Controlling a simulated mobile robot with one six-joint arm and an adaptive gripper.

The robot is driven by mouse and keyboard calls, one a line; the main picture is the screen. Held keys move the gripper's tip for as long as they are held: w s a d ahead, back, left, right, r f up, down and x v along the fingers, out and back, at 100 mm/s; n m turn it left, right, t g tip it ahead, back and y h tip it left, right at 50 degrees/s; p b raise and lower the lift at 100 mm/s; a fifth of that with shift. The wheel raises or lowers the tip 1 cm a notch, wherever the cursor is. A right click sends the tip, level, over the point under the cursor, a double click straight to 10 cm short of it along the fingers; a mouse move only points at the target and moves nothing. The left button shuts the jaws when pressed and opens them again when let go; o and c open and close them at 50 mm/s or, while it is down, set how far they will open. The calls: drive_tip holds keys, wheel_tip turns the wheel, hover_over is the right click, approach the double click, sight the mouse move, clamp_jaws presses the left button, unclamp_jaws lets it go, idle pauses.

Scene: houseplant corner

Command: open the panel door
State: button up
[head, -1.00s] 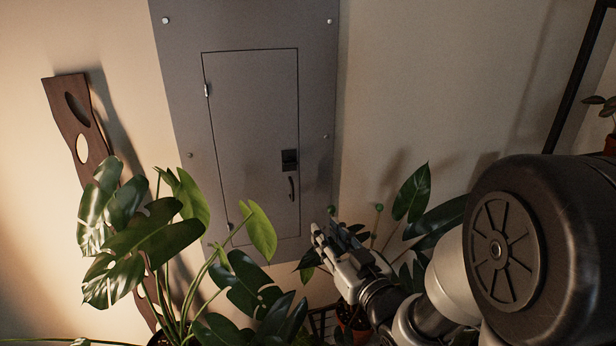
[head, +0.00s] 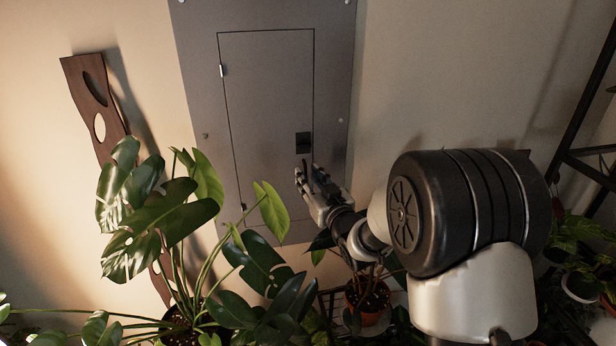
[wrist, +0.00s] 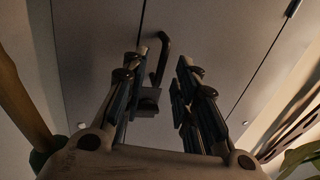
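The grey panel door (head: 265,95) is flush in its grey frame (head: 195,60), with thin seams around it; it looks shut. A hinge (head: 222,71) is on its left edge. A black latch plate (head: 303,140) sits near its right edge. The dark bar handle below the plate is mostly hidden by my gripper (head: 308,172) in the head view. In the wrist view the handle (wrist: 163,55) shows beyond and between the fingertips, nearer the left finger. My gripper (wrist: 165,62) is open and empty. I cannot tell whether a finger touches the handle.
A large-leaved plant (head: 150,215) stands left, its leaves reaching across the door's lower part. A wavy wooden board (head: 88,95) leans on the wall behind it. A potted plant in a terracotta pot (head: 370,300) is below my arm. A dark shelf frame (head: 585,105) stands right.

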drive_tip(key=shift+w+a, duration=0.25)
drive_tip(key=shift+w, duration=0.3)
drive_tip(key=shift+c, duration=0.4)
clamp_jaws()
